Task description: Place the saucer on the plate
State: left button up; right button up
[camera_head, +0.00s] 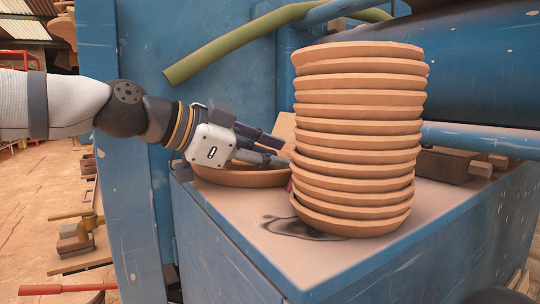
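A single shallow terracotta dish (238,178) lies on the top of the blue cabinet, behind and left of a tall stack of similar terracotta dishes (358,150). I cannot tell which of these is the saucer and which the plate. My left gripper (283,151) comes in from the left, over the single dish, with its fingertips close to the left side of the stack. Its two fingers appear apart with nothing seen between them. The gripper hides part of the single dish, and I cannot tell whether it touches it. My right gripper is not in view.
The blue cabinet's light top (330,262) has a dark stain and free room in front of the stack. A green pipe (235,47) and blue machinery (470,60) stand behind. Wooden blocks (455,165) lie right of the stack.

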pick_arm(q)
jog(key=p+v, duration=0.1)
jog(key=v, duration=0.9)
jog(key=shift+s+a+r, duration=0.15)
jog(key=shift+a+r, duration=0.1)
jog(key=shift+s+a+r, duration=0.1)
jog(key=shift+s+a, duration=0.25)
jog(key=shift+a, duration=0.15)
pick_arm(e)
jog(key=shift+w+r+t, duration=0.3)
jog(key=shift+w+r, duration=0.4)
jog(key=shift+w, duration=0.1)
